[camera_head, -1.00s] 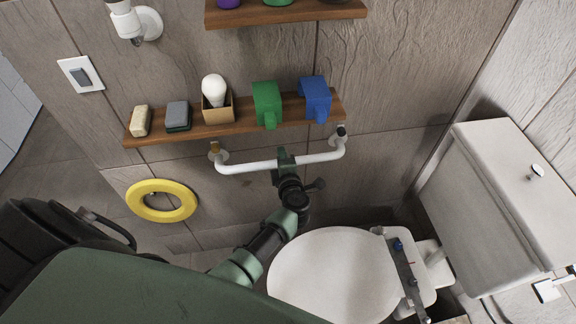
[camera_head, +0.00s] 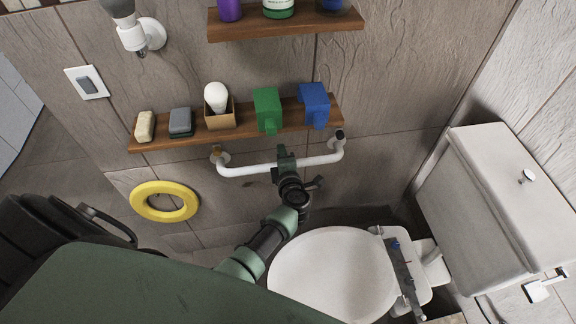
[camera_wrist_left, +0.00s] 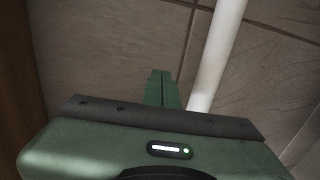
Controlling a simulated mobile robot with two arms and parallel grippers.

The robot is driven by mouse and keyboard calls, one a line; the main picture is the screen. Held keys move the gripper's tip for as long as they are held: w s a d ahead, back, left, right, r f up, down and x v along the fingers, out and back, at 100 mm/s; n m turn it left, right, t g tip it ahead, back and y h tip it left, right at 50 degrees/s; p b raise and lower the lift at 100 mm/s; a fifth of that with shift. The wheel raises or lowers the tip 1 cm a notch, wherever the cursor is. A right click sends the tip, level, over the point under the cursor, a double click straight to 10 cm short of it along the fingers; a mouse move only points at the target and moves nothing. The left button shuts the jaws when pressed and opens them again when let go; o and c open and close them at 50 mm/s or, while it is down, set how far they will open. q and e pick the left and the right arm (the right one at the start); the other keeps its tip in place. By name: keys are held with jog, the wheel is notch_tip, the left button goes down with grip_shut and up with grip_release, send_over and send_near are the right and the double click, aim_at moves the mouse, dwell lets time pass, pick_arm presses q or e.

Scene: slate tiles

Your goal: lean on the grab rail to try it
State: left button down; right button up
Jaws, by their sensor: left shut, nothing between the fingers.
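The white grab rail (camera_head: 240,170) is fixed to the wall below the lower wooden shelf. Its left mount has a brass-coloured piece and its right mount a dark one. My left gripper (camera_head: 283,153) is in front of the middle of the rail and hides a short piece of it. Its green fingers are shut, with nothing between them. In the left wrist view the shut fingers (camera_wrist_left: 161,77) are beside the rail (camera_wrist_left: 216,55), which runs past on their right. I cannot tell whether they touch it. My right gripper is not in view.
The lower shelf (camera_head: 195,136) above the rail holds soap, a grey block, a boxed bulb, and green and blue items. A yellow ring (camera_head: 165,201) is left of the rail. A toilet (camera_head: 330,275) stands below right. An upper shelf (camera_head: 290,29) is above.

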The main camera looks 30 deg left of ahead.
pick_arm(q)
jog(key=f+p+v, duration=0.2)
jog(key=v, duration=0.7)
jog(key=shift+s+d, duration=0.4)
jog(key=shift+s, duration=0.1)
dwell(0.5)
jog(key=s+d+f+m+g+h, duration=0.1)
jog(key=s+d+f+m+h, duration=0.25)
jog(key=f+m, duration=0.3)
jog(key=s+d+f+m+h, duration=0.25)
jog(key=s+f+m, duration=0.25)
jog(key=f, duration=0.3)
jog(key=s+d+f+m+g+h, duration=0.1)
jog(key=s+d+f+m+h, duration=0.1)
jog(key=s+f+m+h, duration=0.35)
jog(key=s+a+f+m+g, duration=0.2)
jog(key=s+f, duration=0.3)
jog(key=s, duration=0.4)
jog(key=s+a+f+m+g+y, duration=0.1)
jog(key=s+a+f+m+g, duration=0.2)
jog(key=s, duration=0.7)
jog(key=s+a+f+m+g+y, duration=0.1)
jog(key=s+f+m+g, duration=0.3)
jog(key=s+f, duration=0.4)
jog(key=shift+s+a+m+b, duration=0.3)
jog(key=shift+s+a+m, duration=0.4)
jog(key=shift+a+m, duration=0.2)
jog(key=shift+f, duration=0.1)
